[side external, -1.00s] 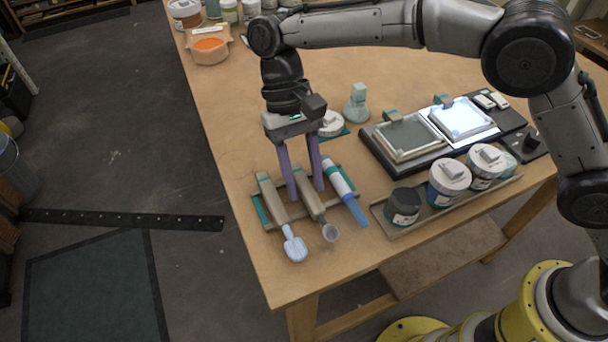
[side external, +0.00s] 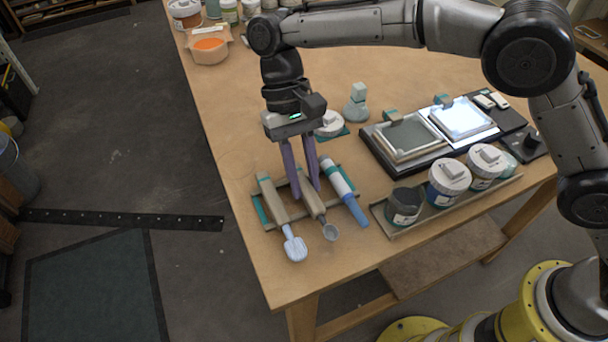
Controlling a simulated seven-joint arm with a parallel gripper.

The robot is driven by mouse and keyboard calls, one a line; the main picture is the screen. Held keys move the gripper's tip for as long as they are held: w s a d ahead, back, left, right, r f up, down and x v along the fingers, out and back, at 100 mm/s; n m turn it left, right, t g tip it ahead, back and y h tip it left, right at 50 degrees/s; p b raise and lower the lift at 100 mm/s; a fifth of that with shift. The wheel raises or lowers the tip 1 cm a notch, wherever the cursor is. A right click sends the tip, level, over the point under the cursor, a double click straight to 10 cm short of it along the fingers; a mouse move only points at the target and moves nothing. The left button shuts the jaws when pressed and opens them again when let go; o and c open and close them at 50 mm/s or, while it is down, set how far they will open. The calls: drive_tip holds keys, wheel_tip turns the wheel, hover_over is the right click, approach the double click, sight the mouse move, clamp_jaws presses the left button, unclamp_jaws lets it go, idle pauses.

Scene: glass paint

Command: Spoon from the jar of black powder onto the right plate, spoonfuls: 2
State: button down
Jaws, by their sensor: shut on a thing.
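My gripper (side external: 306,193) points down over the tool rack (side external: 262,212), its purple fingers shut on the handle of the small spoon (side external: 330,232). The spoon lies between a wider scoop (side external: 294,248) on its left and a white and blue tool (side external: 340,180) on its right. Its small bowl sticks out past the rack's front and looks empty. The jar of black powder (side external: 403,208) stands without a lid at the left end of a tray. The right plate (side external: 462,118) is bright and lit; the left plate (side external: 408,138) is dark grey-green.
Lidded jars (side external: 448,183) stand in the tray (side external: 420,222) beside the black jar. A pale teal bottle (side external: 356,103) and a round white item (side external: 332,123) stand behind the gripper. An orange-filled bowl (side external: 209,49) is far back. The table's middle left is clear.

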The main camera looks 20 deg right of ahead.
sight(308, 182)
drive_tip(key=shift+r, duration=3.5)
drive_tip(key=shift+d+n, duration=0.3)
drive_tip(key=shift+n, duration=0.3)
drive_tip(key=w+d+r, duration=0.2)
drive_tip(key=d, duration=0.9)
drive_tip(key=w+d+r, duration=0.2)
drive_tip(key=w+d, duration=0.1)
drive_tip(key=d, duration=0.8)
drive_tip(key=w+d+r+m, duration=0.1)
drive_tip(key=w+d+r, duration=0.1)
drive_tip(key=d, duration=0.9)
drive_tip(key=shift+w+d, duration=0.25)
